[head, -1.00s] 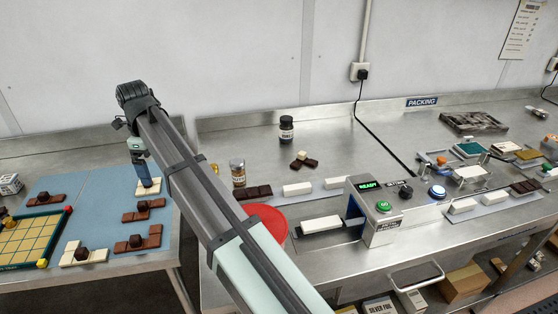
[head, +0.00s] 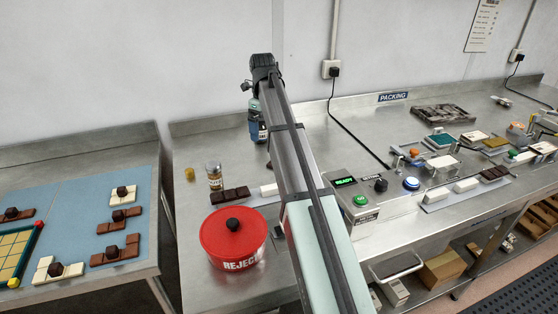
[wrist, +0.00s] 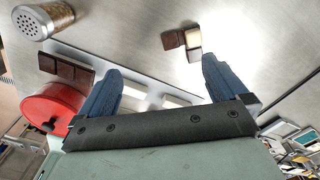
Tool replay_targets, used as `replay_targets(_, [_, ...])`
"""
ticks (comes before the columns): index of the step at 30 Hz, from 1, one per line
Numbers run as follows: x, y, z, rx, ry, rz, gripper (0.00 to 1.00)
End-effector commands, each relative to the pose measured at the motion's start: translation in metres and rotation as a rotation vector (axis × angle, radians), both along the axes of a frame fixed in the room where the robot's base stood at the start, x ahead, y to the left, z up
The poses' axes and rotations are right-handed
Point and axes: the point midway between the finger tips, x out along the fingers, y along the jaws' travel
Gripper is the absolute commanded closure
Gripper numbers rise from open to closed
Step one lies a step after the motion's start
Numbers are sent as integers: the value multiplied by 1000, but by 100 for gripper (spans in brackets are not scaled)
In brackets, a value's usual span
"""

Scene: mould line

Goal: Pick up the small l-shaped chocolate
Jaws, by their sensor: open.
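A small L-shaped chocolate (wrist: 182,40) of brown and cream squares lies on the steel bench in the wrist view, beyond my fingertips and right of centre. In the head view it is hidden behind my arm. My gripper (wrist: 161,66) is open, its two blue fingers apart with nothing between them. In the head view my gripper (head: 260,138) hangs over the back of the middle bench, partly hidden by my own arm.
A red reject tub (head: 232,258), a shaker jar (head: 214,178) and a dark chocolate bar (head: 230,197) stand left of my arm. The wrapping machine (head: 352,190) is on the right. Blue mats (head: 85,235) with chocolate pieces lie on the left table.

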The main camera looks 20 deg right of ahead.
Motion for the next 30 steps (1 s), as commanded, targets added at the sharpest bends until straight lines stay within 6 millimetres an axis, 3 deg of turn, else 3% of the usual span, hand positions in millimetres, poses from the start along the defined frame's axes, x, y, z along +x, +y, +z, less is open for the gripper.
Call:
replay_targets(1, [0,-17,1,0,0,-19,0])
replay_targets(5, [2,-47,4,0,0,-37,0])
replay_targets(6, [10,-45,6,0,1,1,0])
replay_targets(14, [8,-43,-2,0,4,100,0])
replay_targets(24, [7,-42,-57,0,4,101,0])
replay_targets(30, [8,-43,-77,0,3,101,0])
